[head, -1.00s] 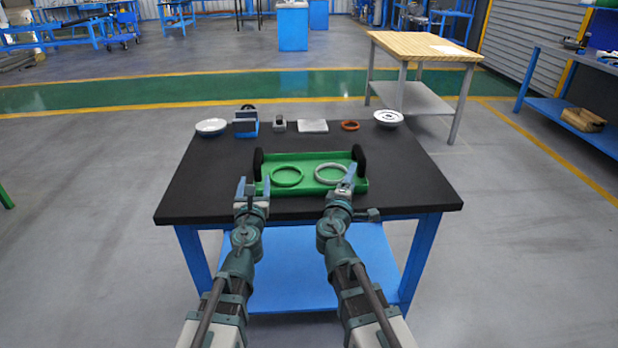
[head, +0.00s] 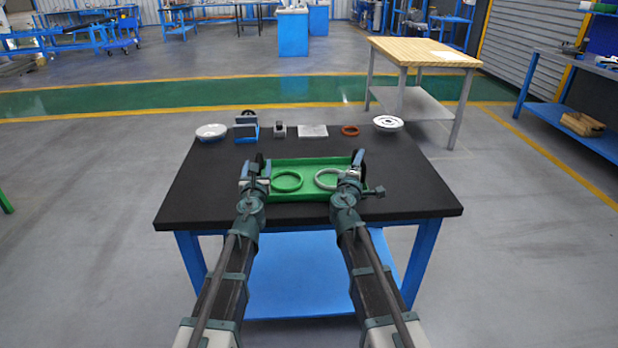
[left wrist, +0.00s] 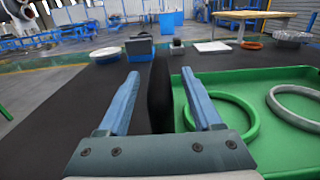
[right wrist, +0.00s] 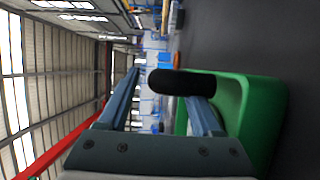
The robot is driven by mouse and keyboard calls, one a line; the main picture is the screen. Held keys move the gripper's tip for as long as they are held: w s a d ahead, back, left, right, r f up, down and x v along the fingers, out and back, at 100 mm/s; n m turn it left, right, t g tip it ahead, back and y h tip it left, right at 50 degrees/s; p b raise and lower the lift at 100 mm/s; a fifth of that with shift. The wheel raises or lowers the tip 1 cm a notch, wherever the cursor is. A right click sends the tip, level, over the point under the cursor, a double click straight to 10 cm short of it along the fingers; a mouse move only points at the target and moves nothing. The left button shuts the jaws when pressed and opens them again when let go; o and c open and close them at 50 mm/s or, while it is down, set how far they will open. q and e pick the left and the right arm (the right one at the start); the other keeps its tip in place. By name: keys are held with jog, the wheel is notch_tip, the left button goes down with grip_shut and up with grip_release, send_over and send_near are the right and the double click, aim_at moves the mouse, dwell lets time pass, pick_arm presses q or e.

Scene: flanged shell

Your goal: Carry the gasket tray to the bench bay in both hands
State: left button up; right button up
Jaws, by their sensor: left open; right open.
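The green gasket tray (head: 310,165) sits on the black-topped table with a green ring (head: 287,181) and a pale grey ring (head: 326,180) in it. My left gripper (head: 255,170) is open at the tray's left end. In the left wrist view the black left handle (left wrist: 160,95) stands between its spread fingers (left wrist: 160,100). My right gripper (head: 354,168) is open at the tray's right end. In the right wrist view the black right handle (right wrist: 178,82) reaches between the fingers (right wrist: 165,85) and hides one fingertip; whether it touches is unclear.
Along the black table's (head: 200,190) far edge stand a white dish (head: 211,132), a blue-and-grey block (head: 246,130), a small grey part (head: 280,130), a pale plate (head: 313,131), an orange ring (head: 350,130) and a white flanged disc (head: 388,122). A wooden-topped bench (head: 420,50) stands behind right.

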pick_arm(q)
jog(key=shift+w, duration=1.15)
pick_arm(e)
jog(key=shift+x, duration=1.15)
pick_arm(q)
grip_shut()
pick_arm(e)
grip_shut()
jog(key=shift+s+a, duration=0.1)
jog(key=shift+s, duration=0.05)
